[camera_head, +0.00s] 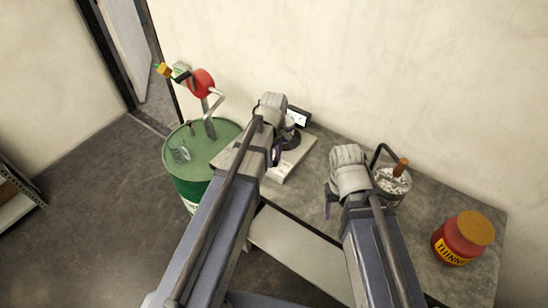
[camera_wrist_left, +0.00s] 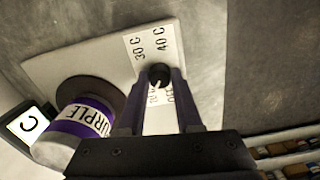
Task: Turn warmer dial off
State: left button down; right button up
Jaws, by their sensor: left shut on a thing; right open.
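The warmer (camera_wrist_left: 80,55) is a pale slab with a dark round plate and a white label reading 30 C and 40 C; the lower label is partly hidden by my fingers. It also shows on the bench in the head view (camera_head: 283,176). Its small black dial (camera_wrist_left: 159,73) sits between the tips of my left gripper (camera_wrist_left: 158,80), which is shut on it. The dial's exact setting is hard to read. In the head view my left gripper (camera_head: 274,155) is over the warmer. My right gripper (camera_head: 331,202) is open and empty above the bench's front edge.
A can labelled PURPLE (camera_wrist_left: 85,122) stands on the warmer's round plate, beside my left fingers. A small screen (camera_head: 298,117) stands behind. A green drum (camera_head: 185,165) with a red-headed pump is left; a whitish tub (camera_head: 392,184) and a red thinner jar (camera_head: 462,240) are right.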

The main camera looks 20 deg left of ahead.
pick_arm(q)
jog(key=n, duration=1)
jog(key=shift+n, duration=0.3)
dwell(0.4)
jog(key=c, duration=0.6)
grip_release()
jog(key=shift+r, duration=0.1)
pick_arm(e)
jog(key=shift+r, duration=0.15)
pick_arm(q)
notch_tip(320, 180, up, 8)
jog(key=p, duration=0.8)
jog(key=shift+f, duration=0.2)
pick_arm(e)
notch_tip(320, 180, up, 8)
jog(key=shift+f, duration=0.2)
